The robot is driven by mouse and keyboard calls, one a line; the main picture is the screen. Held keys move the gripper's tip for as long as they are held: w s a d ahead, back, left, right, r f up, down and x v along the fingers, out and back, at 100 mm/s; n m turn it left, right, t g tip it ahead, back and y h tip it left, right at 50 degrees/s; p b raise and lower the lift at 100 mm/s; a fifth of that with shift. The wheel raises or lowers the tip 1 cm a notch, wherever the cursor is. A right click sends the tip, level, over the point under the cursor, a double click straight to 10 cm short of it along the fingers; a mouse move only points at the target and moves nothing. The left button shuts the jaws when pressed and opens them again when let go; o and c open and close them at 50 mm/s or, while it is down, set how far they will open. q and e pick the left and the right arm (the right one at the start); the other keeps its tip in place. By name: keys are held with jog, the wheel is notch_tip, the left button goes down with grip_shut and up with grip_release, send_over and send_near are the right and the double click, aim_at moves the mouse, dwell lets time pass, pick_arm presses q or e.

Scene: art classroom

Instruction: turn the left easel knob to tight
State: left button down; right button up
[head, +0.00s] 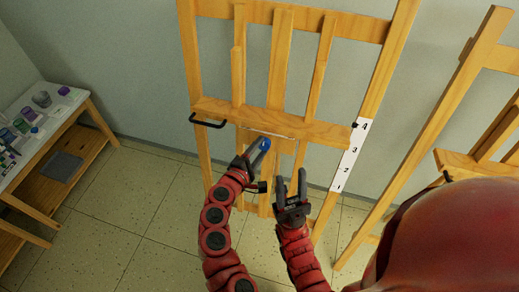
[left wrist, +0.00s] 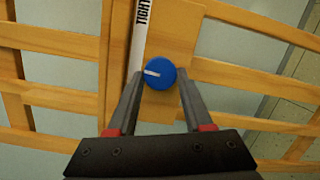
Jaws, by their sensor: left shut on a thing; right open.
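A round blue knob (head: 265,144) sits on the wooden easel (head: 255,114) below its ledge. In the left wrist view the knob (left wrist: 161,75) shows a white pointer mark aimed left, toward a white strip. The word TIGHT (left wrist: 142,14) stands on the upper part of that strip. My left gripper (left wrist: 161,82) has its fingers on either side of the knob and is shut on it. In the head view my left gripper (head: 258,152) partly hides the knob. My right gripper (head: 292,182) is open and empty, lower and to the right, in front of the easel.
A black handle (head: 207,122) sticks out at the ledge's left end. A numbered white scale (head: 351,155) is on the right leg. Another easel (head: 466,80) stands right. A table (head: 62,115) with paint jars is left. Floor between table and easel is clear.

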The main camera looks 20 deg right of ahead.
pick_arm(q)
jog(key=m, duration=0.3)
jog(key=m+y, duration=0.1)
jog(key=m, duration=0.1)
jog(key=shift+d+r+g, duration=0.15)
jog(key=shift+r+g, duration=0.1)
jog(key=shift+g, duration=0.05)
jog(key=m+y, duration=0.1)
jog(key=m, duration=0.4)
dwell(0.4)
jog(key=shift+c, duration=1.6)
grip_release()
jog(key=shift+s, duration=0.15)
